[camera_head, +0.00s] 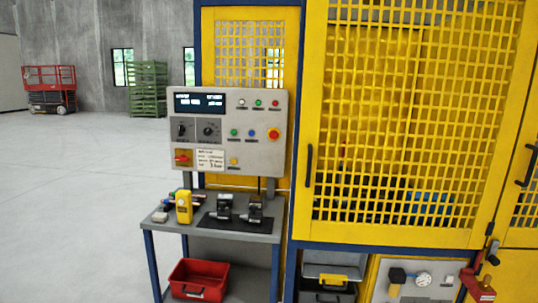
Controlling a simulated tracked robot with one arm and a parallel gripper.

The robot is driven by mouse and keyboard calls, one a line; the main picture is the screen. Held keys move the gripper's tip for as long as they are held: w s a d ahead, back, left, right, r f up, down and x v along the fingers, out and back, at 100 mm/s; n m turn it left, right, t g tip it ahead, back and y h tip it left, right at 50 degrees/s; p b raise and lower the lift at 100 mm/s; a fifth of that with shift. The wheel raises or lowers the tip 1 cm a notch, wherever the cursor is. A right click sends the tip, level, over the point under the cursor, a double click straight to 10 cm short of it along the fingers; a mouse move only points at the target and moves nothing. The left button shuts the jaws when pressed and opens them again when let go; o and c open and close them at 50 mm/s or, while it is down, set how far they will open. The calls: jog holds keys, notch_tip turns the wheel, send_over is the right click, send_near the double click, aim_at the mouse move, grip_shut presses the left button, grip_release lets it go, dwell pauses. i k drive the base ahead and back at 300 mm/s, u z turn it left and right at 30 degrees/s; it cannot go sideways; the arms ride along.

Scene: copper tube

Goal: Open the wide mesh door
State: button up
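The wide yellow mesh door (437,238) fills the right half of the view. It appears shut in its dark blue frame (298,120). A black vertical handle (308,165) is on its left edge. A dark latch-like part (491,250) is at its lower right corner, with a red part (475,283) below it; I cannot tell how they are fastened. Dim shapes show behind the mesh. My gripper is not in view.
A grey control panel (229,105) stands left of the door, above a small workbench (205,231) carrying tools. A red bin (198,280) is beneath it. Another yellow door (520,240) with a black handle (527,166) is at the right edge. Open floor (80,190) lies left.

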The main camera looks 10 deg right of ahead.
aim_at(304, 228)
jog(key=z, duration=0.25)
jog(key=i, duration=1.45)
jog(key=z, duration=0.75)
